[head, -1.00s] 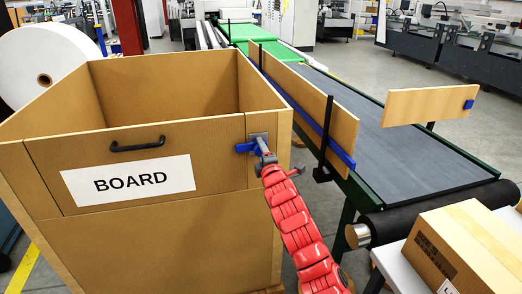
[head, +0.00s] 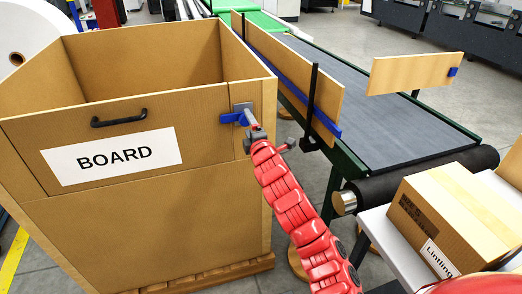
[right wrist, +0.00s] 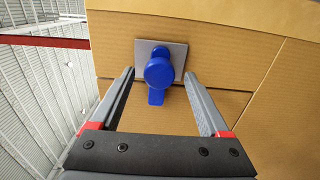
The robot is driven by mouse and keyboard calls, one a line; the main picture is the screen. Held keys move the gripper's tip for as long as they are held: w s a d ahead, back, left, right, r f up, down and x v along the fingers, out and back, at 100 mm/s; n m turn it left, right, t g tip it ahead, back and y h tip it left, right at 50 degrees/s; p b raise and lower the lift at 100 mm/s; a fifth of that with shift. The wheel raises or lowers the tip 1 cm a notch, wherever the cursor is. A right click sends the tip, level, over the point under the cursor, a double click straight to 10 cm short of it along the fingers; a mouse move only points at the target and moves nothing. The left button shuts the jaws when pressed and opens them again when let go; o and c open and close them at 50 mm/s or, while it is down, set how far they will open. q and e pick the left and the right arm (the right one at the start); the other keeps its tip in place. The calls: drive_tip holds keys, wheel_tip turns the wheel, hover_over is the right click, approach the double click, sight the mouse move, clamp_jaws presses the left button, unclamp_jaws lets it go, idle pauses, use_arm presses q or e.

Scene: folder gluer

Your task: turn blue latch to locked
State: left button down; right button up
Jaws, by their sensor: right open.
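The blue latch (head: 232,118) sits on a grey plate at the upper right of the box front marked BOARD (head: 60,135). Its lever points left in the head view. In the right wrist view the latch (right wrist: 159,72) shows a round knob with a short lever pointing down the picture. My right gripper (head: 252,127) is just in front of the latch. In the right wrist view my right gripper (right wrist: 159,76) is open, with the knob seen between its fingertips; contact cannot be told. My left gripper is out of view.
A black handle (head: 118,118) is left of the latch on the box front. A dark conveyor (head: 375,125) with wooden side boards runs along the right. A carton (head: 450,215) stands on a light table at the lower right.

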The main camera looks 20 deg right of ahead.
drive_tip(key=s, duration=1.4)
drive_tip(key=shift+a+p, duration=0.25)
drive_tip(key=shift+p, duration=0.15)
drive_tip(key=shift+s, duration=0.1)
